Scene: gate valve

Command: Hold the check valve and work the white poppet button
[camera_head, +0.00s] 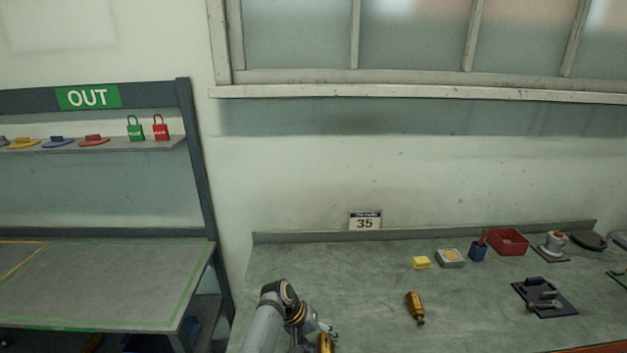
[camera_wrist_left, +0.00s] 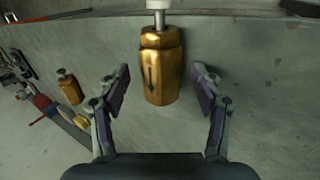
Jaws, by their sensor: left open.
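A brass, hex-bodied check valve (camera_wrist_left: 160,70) with a dark arrow on its side lies between the open fingers of my left gripper (camera_wrist_left: 162,95) in the left wrist view. Clear gaps show on both sides, so the fingers do not touch it. A silver stem and the white poppet button (camera_wrist_left: 158,4) sit at its far end, cut by the top edge. In the head view my left gripper (camera_head: 326,334) is low at the bench front, with a bit of brass (camera_head: 325,344) at the bottom edge. My right gripper is not in view.
A second brass valve (camera_head: 415,306) lies on the bench to the right; a brass valve also shows at left in the wrist view (camera_wrist_left: 70,88). Yellow block (camera_head: 422,262), grey tray (camera_head: 451,258), blue cup (camera_head: 478,252), red bin (camera_head: 508,242) and black fixture (camera_head: 544,298) stand further right.

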